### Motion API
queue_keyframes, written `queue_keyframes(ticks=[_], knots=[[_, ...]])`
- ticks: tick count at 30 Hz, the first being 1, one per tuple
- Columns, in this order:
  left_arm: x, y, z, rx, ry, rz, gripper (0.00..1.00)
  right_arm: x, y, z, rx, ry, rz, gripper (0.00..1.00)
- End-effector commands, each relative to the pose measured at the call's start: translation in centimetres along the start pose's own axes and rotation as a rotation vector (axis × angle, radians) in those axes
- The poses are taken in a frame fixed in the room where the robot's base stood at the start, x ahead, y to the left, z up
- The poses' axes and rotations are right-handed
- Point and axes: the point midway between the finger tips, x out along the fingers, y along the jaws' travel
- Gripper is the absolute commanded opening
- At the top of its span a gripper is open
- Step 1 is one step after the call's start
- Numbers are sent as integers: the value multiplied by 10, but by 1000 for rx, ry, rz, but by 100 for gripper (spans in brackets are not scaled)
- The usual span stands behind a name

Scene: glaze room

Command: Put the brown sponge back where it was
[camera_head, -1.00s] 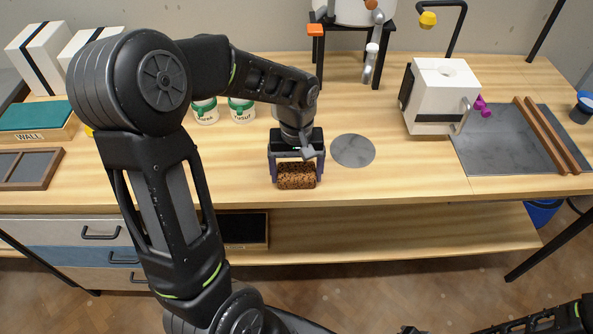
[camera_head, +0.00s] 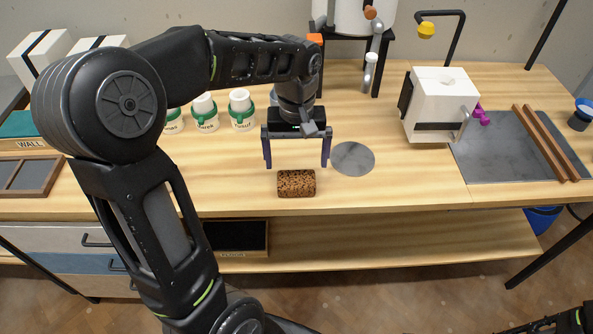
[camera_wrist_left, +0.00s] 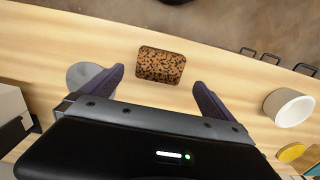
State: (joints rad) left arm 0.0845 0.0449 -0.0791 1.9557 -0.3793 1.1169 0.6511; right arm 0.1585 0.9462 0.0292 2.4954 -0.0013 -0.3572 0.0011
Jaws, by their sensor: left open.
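The brown sponge (camera_head: 296,183), speckled with dark spots, lies on the wooden table near its front edge. It also shows in the left wrist view (camera_wrist_left: 160,65), ahead of the fingers and touching neither. My left gripper (camera_head: 297,165) is open and empty, raised above and behind the sponge, with its fingers apart to either side. In the left wrist view the open fingers (camera_wrist_left: 160,82) frame the sponge. A round grey disc (camera_head: 352,159) lies flat on the table just right of the gripper. My right gripper is not seen clearly; only part of that arm shows at the bottom right.
Several white cups with green bands (camera_head: 241,110) stand behind and left of the gripper. A white box-shaped device (camera_head: 441,103) and a grey slab (camera_head: 500,150) with wooden strips are at the right. The table's front edge is close to the sponge. Drawers (camera_head: 80,262) are below left.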

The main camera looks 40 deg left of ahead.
Motion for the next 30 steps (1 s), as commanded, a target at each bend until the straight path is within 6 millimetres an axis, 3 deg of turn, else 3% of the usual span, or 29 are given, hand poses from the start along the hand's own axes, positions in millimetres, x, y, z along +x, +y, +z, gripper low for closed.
queue_keyframes(ticks=[3, 9, 30], knots=[[-23, 0, -1, 0, 3, 2, 100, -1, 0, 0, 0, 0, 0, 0], [-41, 0, 0, 0, 0, 1, 100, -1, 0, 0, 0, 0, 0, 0], [-42, 0, 0, 0, -1, 0, 100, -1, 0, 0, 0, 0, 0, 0]])
